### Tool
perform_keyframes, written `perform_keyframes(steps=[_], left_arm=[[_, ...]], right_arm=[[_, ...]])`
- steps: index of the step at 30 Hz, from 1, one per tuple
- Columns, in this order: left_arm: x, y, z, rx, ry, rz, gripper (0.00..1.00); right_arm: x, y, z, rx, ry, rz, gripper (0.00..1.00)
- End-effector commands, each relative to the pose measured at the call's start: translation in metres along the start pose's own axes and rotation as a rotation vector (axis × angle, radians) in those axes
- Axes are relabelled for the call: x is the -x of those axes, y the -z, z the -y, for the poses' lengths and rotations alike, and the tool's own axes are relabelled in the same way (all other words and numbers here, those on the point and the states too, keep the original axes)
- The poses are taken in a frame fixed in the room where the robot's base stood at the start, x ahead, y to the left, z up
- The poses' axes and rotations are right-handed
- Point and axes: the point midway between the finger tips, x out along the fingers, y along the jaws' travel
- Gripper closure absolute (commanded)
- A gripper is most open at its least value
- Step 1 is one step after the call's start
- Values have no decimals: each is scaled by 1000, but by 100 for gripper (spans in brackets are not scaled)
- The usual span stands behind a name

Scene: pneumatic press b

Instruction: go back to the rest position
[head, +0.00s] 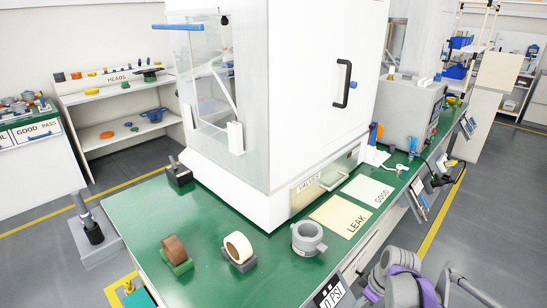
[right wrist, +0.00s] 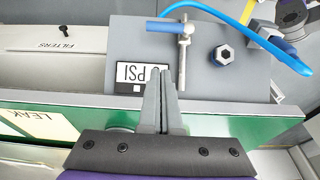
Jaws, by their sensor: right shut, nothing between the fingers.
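My right gripper (right wrist: 162,75) shows in the right wrist view, its two grey fingers together with nothing between them. It is in front of a grey panel with a PSI display (right wrist: 127,72), which also shows at the front edge of the bench in the head view (head: 332,292). Grey and purple links of my right arm show at the lower right of the head view; the right fingertips cannot be made out there. I see no left gripper in the head view.
The green bench (head: 140,215) carries a white press enclosure (head: 290,90), a brown roll (head: 174,249), a cream roll (head: 238,247), a grey ring part (head: 308,238), and LEAK (head: 340,217) and GOOD (head: 368,191) cards. A blue hose (right wrist: 240,20) and a T-shaped valve (right wrist: 181,45) are by the right gripper.

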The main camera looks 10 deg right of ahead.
Motion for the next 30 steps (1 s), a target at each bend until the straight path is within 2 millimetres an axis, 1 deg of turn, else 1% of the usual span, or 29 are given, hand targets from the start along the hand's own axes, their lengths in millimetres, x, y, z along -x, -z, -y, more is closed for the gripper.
perform_keyframes(steps=[4,8,9,12,15,18,21,27,28,30], left_arm=[[0,0,0,0,0,0,50],[0,0,0,0,0,0,50],[0,0,0,0,0,0,50],[0,0,0,0,0,0,50],[0,0,0,0,0,0,50],[0,0,0,0,0,0,50],[0,0,0,0,0,0,50],[1,0,0,0,0,0,50],[14,6,0,0,0,-5,50],[31,14,0,0,0,-11,50]], right_arm=[[19,0,36,-77,-32,3,100],[39,-8,82,-195,-80,-4,100],[44,-12,96,-233,-96,-9,100],[54,-25,129,-327,-133,-29,100],[59,-40,157,-412,-164,-55,100],[60,-53,179,-482,-186,-82,100],[59,-66,196,-542,-203,-109,100],[53,-88,223,-645,-225,-162,100],[68,-83,220,-643,-226,-164,100],[87,-76,219,-642,-228,-169,100]])
